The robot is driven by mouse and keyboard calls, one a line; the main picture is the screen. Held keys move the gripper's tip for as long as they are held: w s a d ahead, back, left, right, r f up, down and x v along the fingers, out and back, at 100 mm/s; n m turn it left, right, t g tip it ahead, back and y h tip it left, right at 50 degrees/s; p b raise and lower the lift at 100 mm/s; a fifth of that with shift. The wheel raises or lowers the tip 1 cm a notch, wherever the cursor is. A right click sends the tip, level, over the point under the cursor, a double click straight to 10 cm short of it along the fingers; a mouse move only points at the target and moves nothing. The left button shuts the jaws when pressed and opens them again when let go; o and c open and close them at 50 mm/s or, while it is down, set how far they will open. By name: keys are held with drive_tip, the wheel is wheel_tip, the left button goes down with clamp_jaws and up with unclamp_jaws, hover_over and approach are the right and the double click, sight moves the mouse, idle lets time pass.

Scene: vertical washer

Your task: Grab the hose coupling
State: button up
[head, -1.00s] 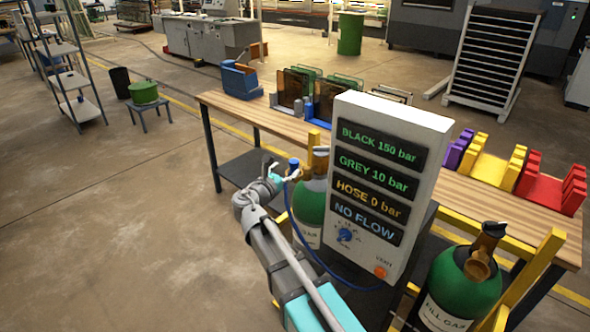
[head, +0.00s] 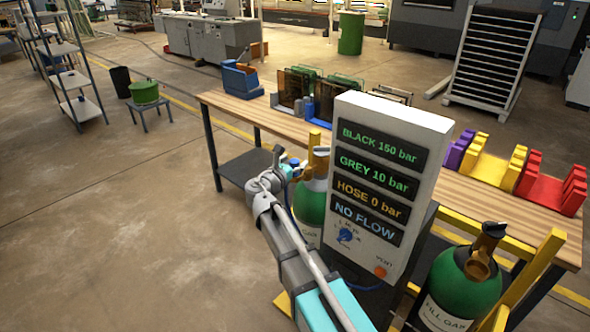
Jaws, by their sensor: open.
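The blue hose coupling (head: 294,162) is small and mostly hidden behind my gripper, beside the left gas cylinder. Its blue hose (head: 292,205) hangs down and runs under the panel. My gripper (head: 286,167) is open and right at the coupling. I cannot tell whether the coupling lies between the fingers or touches them. The left green gas cylinder (head: 309,209) stands behind my gripper, partly covered by my arm and the panel.
The white panel (head: 385,120) reads BLACK 150 bar, GREY 10 bar, HOSE 0 bar, NO FLOW. A second green cylinder (head: 458,285) stands right, by a yellow frame (head: 537,270). A wooden workbench (head: 245,108) is behind.

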sight(294, 160)
idle(0.3)
clamp_jaws()
idle(0.3)
drive_tip(key=shift+r, duration=0.15)
wheel_tip(294, 160, up, 10)
drive_tip(key=p, duration=1)
idle(0.7)
